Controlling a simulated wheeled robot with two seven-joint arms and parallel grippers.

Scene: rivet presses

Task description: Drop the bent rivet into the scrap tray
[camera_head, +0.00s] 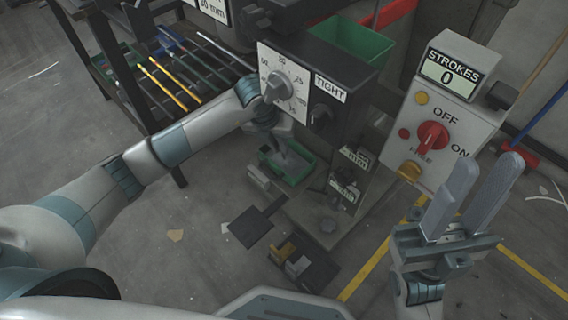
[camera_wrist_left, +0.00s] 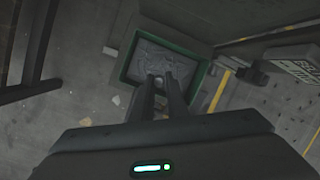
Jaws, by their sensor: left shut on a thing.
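A small green tray (camera_head: 294,181) with grey contents stands low beside the press. It also shows in the left wrist view (camera_wrist_left: 203,82). My left gripper (camera_head: 275,143) points down over this tray in the head view. In the left wrist view, my left gripper's fingers (camera_wrist_left: 160,82) are close together over the tray's grey inside. A small pale spot between the fingertips looks like the rivet's end (camera_wrist_left: 157,81); its bend cannot be made out. The rivet is hidden in the head view. My right gripper (camera_head: 490,172) is open and empty at the right.
The press with a dial and a "TIGHT" label (camera_head: 330,88) stands just right of my left gripper. A control box with a red knob (camera_head: 432,135) is further right. A larger green bin (camera_head: 350,42) is behind the press. A rack with coloured rods (camera_head: 165,85) is at upper left.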

